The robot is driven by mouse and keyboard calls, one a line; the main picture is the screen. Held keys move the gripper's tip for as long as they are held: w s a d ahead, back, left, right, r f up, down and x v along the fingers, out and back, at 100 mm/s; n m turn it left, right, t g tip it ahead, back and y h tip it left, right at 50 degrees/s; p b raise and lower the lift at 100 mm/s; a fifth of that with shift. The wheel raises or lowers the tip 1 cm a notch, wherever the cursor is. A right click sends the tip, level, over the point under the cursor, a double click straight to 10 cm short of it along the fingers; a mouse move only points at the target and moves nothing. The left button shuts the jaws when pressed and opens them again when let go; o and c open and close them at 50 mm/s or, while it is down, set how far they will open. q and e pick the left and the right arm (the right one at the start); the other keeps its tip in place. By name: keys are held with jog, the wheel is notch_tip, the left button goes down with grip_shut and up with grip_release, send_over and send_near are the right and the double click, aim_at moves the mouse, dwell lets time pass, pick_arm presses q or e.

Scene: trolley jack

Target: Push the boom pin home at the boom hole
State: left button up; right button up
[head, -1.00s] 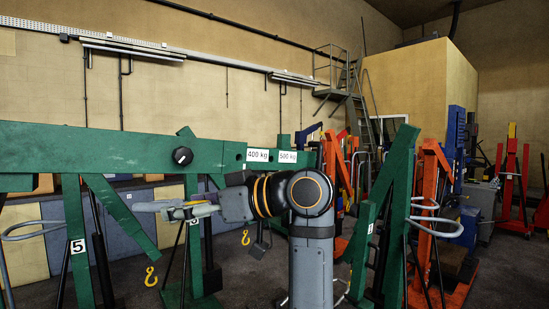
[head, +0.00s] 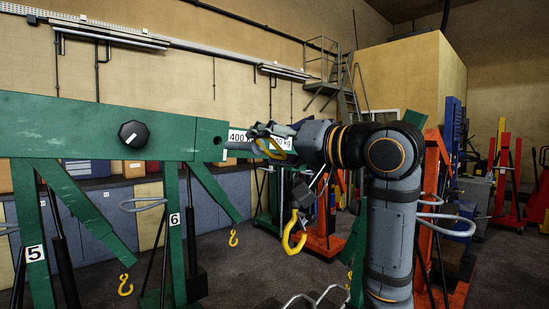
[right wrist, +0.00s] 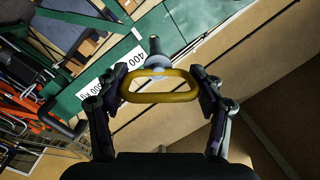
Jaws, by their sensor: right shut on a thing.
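My right gripper (head: 268,143) is shut on the yellow loop handle of the boom pin (right wrist: 160,96). In the right wrist view the handle sits between both fingers, and the grey shaft with its dark tip points away towards the green boom (right wrist: 205,22). In the head view the pin's pale shaft (head: 238,146) points left, just right of the dark boom hole (head: 217,140) near the end of the green boom's thick sleeve (head: 75,128). The tip seems outside the hole; the exact gap cannot be told. My left gripper is not in view.
A black knob (head: 133,133) sticks out of the boom's side. The white weight labels (head: 238,135) are partly hidden by my gripper. A yellow hook (head: 294,236) hangs below my right wrist. Green crane legs stand at left, an orange crane (head: 434,190) at right.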

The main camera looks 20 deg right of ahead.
aim_at(261, 140)
jog(key=shift+s+d+r+m+t, duration=0.3)
jog(key=shift+s+d+r+m, duration=0.05)
jog(key=shift+s+m, duration=0.05)
jog(key=shift+a, duration=0.1)
jog(key=shift+w, duration=0.1)
jog(key=shift+w+a+r+p, duration=0.1)
jog(key=shift+w+p, duration=0.3)
jog(key=shift+p, duration=0.25)
jog(key=p+x, duration=0.2)
jog(key=x, duration=0.1)
jog(key=shift+w, duration=0.35)
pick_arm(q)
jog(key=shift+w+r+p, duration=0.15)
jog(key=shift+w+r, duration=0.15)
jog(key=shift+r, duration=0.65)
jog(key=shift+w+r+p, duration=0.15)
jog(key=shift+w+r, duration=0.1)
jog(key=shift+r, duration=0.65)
pick_arm(e)
jog(key=shift+w+a, duration=0.2)
jog(key=shift+w, duration=0.4)
pick_arm(q)
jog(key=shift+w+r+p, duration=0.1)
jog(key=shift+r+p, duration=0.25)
jog(key=shift+p, duration=0.05)
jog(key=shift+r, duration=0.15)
pick_arm(e)
jog(key=shift+w, duration=0.15)
